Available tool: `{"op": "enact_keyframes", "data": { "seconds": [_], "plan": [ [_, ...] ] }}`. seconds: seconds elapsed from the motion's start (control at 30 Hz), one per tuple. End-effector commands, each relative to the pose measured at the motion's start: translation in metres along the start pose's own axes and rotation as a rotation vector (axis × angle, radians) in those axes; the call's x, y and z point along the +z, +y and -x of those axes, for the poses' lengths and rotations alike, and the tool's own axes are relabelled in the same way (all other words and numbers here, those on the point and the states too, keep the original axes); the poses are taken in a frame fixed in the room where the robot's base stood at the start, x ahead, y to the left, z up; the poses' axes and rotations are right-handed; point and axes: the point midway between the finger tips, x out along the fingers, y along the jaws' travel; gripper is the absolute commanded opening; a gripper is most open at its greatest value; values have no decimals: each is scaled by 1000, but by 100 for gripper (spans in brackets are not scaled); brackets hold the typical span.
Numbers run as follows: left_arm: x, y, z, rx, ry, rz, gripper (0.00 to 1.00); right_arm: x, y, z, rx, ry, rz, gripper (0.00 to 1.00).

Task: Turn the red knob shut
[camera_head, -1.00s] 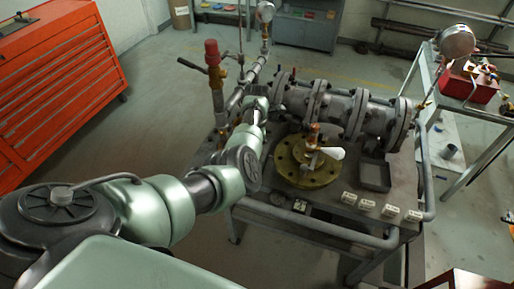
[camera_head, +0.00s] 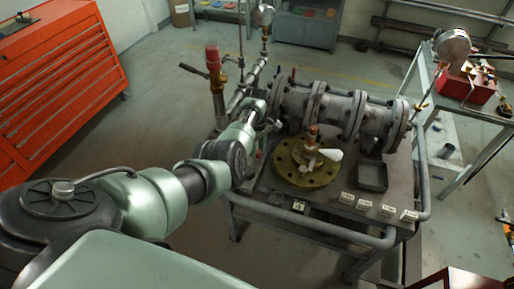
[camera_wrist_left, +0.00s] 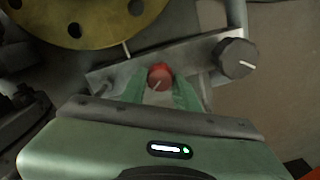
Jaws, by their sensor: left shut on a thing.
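I cannot make out the red knob there. My right gripper is not in view.
A black knob (camera_wrist_left: 235,58) with a white line is on the same bracket, right of the red one. A brass flange (camera_head: 296,174) with a white-handled valve lies on the bench. The grey flanged pipe (camera_head: 337,105) is behind it. A red-topped brass valve (camera_head: 213,62) stands left.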

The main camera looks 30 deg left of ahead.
Motion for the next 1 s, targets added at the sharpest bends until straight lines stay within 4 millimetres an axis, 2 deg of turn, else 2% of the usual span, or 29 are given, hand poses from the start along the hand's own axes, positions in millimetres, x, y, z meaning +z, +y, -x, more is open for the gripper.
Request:
{"op": "enact_keyframes", "data": {
  "seconds": [0.5,0.7,1.0],
  "plan": [
    [0,1,1,1,-1,-451,0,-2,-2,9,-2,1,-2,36],
    [1,1,1,1,-2,-564,0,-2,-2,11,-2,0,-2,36],
    [1,1,0,1,-2,-646,0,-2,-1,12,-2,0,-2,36]
  ]
}}
